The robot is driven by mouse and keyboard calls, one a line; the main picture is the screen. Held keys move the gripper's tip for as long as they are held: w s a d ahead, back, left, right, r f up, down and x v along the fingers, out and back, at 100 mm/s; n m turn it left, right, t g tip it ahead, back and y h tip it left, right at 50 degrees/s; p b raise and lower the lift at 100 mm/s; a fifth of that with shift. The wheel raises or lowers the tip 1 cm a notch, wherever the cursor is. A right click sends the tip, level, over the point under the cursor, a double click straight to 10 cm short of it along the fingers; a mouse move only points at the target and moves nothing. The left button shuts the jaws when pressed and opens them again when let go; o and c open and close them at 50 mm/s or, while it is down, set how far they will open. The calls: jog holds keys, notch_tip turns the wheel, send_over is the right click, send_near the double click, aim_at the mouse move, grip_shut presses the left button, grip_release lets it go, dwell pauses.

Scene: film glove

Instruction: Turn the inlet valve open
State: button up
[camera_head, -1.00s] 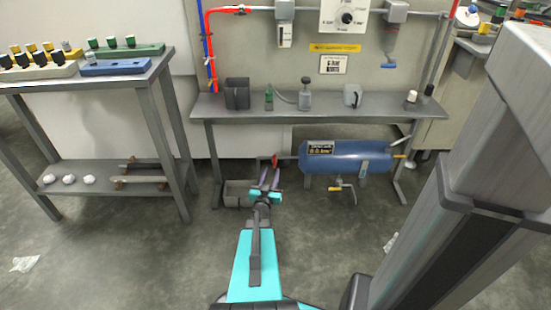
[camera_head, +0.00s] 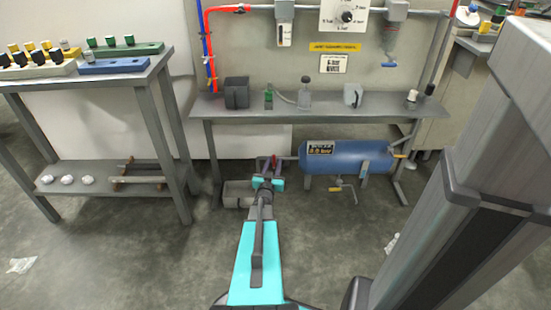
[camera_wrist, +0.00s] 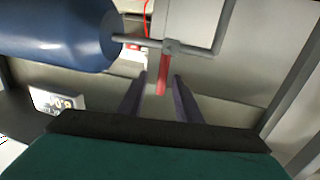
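A small valve with a red lever handle (camera_wrist: 162,76) sits on the grey pipe (camera_wrist: 145,44) at the end of the blue tank (camera_wrist: 60,30). In the wrist view the red handle lies crosswise to the pipe. My gripper (camera_wrist: 160,82) is open, with its two dark fingers apart on either side of the handle's end. I cannot tell whether either finger touches it. In the head view my gripper (camera_head: 270,172) is low under the bench, left of the tank (camera_head: 350,157), and partly hides the red handle (camera_head: 274,161).
A bench (camera_head: 300,107) with bottles and a dark box stands above the tank. A grey open bin (camera_head: 238,194) is on the floor just left of my gripper. Yellow-handled valves (camera_head: 337,188) are under and right of the tank. A side table (camera_head: 150,75) stands left.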

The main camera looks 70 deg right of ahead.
jog(key=w+d+b, duration=0.1)
jog(key=d, duration=0.5)
jog(key=shift+d, duration=0.2)
jog(key=shift+w, duration=0.1)
